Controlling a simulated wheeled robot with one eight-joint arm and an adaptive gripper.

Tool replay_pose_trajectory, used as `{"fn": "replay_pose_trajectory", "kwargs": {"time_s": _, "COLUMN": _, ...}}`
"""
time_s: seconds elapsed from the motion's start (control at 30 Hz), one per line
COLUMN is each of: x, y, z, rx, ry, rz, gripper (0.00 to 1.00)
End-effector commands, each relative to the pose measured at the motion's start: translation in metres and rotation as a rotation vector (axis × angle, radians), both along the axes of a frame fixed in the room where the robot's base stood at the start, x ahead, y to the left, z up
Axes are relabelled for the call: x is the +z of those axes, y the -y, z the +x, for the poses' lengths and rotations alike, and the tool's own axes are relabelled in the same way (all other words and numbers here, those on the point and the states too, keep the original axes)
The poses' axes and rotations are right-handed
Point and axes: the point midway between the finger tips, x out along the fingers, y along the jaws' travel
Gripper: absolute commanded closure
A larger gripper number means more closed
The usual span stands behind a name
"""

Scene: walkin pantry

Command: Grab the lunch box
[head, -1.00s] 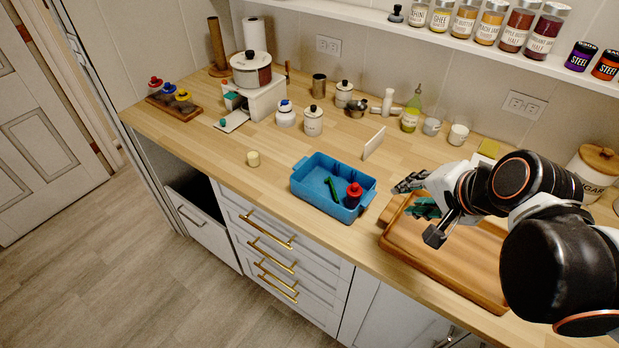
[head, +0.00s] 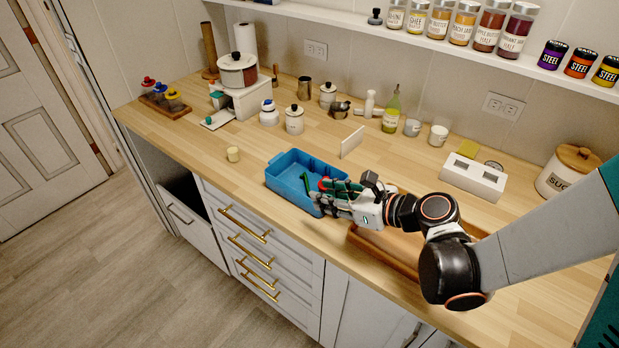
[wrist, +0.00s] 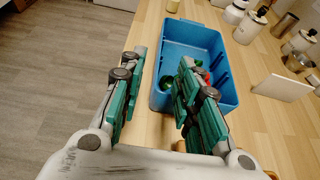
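The lunch box appears to be the open blue box (head: 283,178) on the wooden counter, holding a green item (head: 306,180) and a red item partly hidden by my gripper. My gripper (head: 328,196) is at the box's right end. In the wrist view, the fingers of my gripper (wrist: 162,58) are spread with a gap between them. One finger is over the inside of the blue box (wrist: 190,42) and the other is outside it, beyond the near wall. The fingers straddle this wall; contact cannot be told.
A wooden tray (head: 372,248) lies right of the box, partly under my arm. A white upright card (head: 352,142) stands behind the box, and a small cream jar (head: 233,154) stands to its left. Bottles and cups line the back wall. The counter's front edge is close.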

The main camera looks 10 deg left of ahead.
Motion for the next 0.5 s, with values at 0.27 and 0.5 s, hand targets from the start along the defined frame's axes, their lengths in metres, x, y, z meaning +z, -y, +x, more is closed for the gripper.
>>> {"fn": "replay_pose_trajectory", "kwargs": {"time_s": 0.27, "x": -0.022, "y": -0.043, "z": 0.018, "rx": 0.005, "ry": -0.001, "rz": 0.0, "gripper": 0.7}}
{"fn": "replay_pose_trajectory", "kwargs": {"time_s": 0.5, "x": -0.031, "y": -0.065, "z": 0.03, "rx": 0.001, "ry": 0.0, "rz": 0.0, "gripper": 0.7}}
